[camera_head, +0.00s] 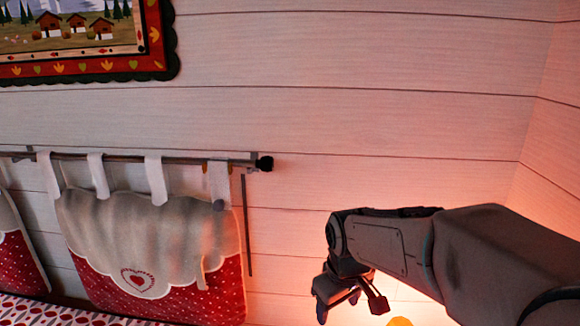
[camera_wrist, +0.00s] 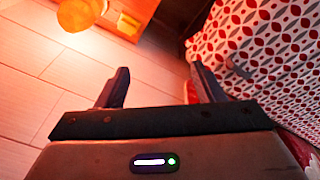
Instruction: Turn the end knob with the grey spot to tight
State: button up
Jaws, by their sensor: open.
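A small black end knob (camera_head: 265,163) sits at the right end of the curtain-style rod (camera_head: 125,157) on the wall in the head view. I cannot make out a grey spot on it at this size. My gripper (camera_head: 350,303) is below and to the right of the knob, apart from it, pointing downward. Its two fingers are spread with nothing between them, as the wrist view (camera_wrist: 160,78) also shows. The knob is not visible in the wrist view.
A red and beige cushion (camera_head: 150,240) hangs from the rod by white loops. A framed picture (camera_head: 85,45) hangs above. The wrist view shows a patterned red and white bedspread (camera_wrist: 265,45), plank floor (camera_wrist: 25,80) and an orange lamp (camera_wrist: 80,12). Wall right of the knob is bare.

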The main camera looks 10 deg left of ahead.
jog(key=w+a+n+g+y+b, duration=0.1)
jog(key=w+a+n+y, duration=0.25)
jog(key=a, duration=0.45)
jog(key=w+a+n+g+y, duration=0.1)
jog(key=w+a+n+y, duration=0.2)
jog(key=w+a, duration=0.35)
jog(key=t+y+p, duration=0.3)
jog(key=y+p, duration=0.1)
jog(key=y, duration=0.7)
send_near(272, 164)
jog(key=shift+n, duration=0.45)
jog(key=a, duration=0.3)
jog(key=w+a, duration=0.1)
jog(key=a, duration=0.2)
jog(key=w+a, duration=0.1)
jog(key=a, duration=0.3)
jog(key=shift+w, duration=0.15)
jog(key=shift+w+a+f, duration=0.1)
jog(key=shift+a+f, duration=0.1)
jog(key=shift+a, duration=0.45)
jog(key=c, duration=1)
